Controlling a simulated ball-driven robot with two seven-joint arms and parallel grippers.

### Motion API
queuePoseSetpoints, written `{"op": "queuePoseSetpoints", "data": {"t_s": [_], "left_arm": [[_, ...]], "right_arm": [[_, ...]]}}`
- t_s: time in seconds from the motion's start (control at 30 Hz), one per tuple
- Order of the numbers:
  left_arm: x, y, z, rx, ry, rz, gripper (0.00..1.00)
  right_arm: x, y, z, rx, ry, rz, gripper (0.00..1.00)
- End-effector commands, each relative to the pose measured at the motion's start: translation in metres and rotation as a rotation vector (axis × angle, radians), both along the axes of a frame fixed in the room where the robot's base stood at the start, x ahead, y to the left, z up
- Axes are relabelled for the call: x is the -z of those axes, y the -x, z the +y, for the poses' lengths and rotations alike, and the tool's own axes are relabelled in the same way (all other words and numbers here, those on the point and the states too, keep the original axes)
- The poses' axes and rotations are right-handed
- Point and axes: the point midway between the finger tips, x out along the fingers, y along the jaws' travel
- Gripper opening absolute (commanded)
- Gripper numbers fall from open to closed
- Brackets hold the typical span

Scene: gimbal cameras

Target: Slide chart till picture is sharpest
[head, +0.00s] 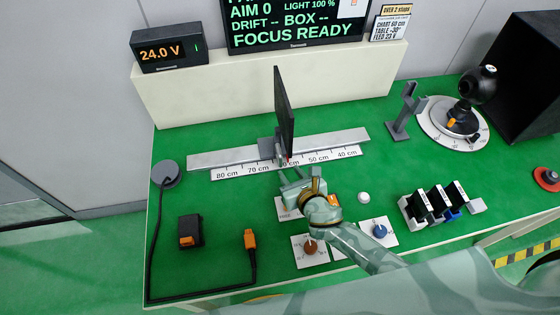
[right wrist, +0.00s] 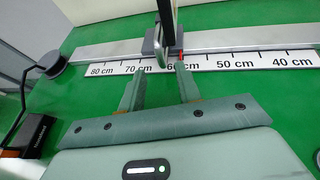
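The chart (head: 284,100) is a dark upright panel seen nearly edge-on in the head view. It stands on a grey carriage (head: 268,146) on the rail (head: 215,156). The white scale strip (head: 235,172) runs along the rail's front. In the right wrist view, a red pointer (right wrist: 181,55) sits near the 60 cm mark, whose label is partly covered. My right gripper (right wrist: 158,68) is open, its two fingers spread just in front of the carriage's rounded grey handle (right wrist: 158,47). I cannot tell whether they touch it. My left gripper is not in view.
The monitor (head: 295,30) reads FOCUS READY. A sign (head: 390,22) reads chart 60 cm. The meter (head: 168,48) shows 24.0 V. Knob plates (head: 311,250) lie under my right arm. A turntable (head: 450,130) with a camera stands right. The rail is clear both sides of the carriage.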

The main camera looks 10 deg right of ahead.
Motion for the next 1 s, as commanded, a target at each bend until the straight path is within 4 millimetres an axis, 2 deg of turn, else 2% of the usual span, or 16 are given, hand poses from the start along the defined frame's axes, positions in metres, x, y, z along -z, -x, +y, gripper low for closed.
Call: {"op": "queuePoseSetpoints", "data": {"t_s": [0.1, 0.3, 0.5, 0.77, 0.8, 0.9, 1.0], "left_arm": [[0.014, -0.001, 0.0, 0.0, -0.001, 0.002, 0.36], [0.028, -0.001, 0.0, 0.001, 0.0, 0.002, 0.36], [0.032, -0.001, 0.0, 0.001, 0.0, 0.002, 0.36], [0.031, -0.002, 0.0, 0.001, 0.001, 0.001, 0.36], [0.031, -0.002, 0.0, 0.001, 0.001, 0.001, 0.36], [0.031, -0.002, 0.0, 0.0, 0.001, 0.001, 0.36], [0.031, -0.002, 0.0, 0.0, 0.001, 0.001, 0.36]], "right_arm": [[0.015, -0.028, 0.006, 0.0, -0.001, -0.001, 0.34], [0.028, -0.06, 0.012, 0.0, 0.0, 0.0, 0.34], [0.032, -0.073, 0.015, 0.0, 0.001, 0.0, 0.34], [0.031, -0.074, 0.015, -0.001, 0.0, -0.001, 0.34], [0.03, -0.074, 0.015, -0.001, 0.0, -0.001, 0.23], [0.031, -0.074, 0.015, -0.001, 0.0, -0.001, 0.0], [0.031, -0.074, 0.015, -0.001, 0.0, -0.001, 0.0]]}}
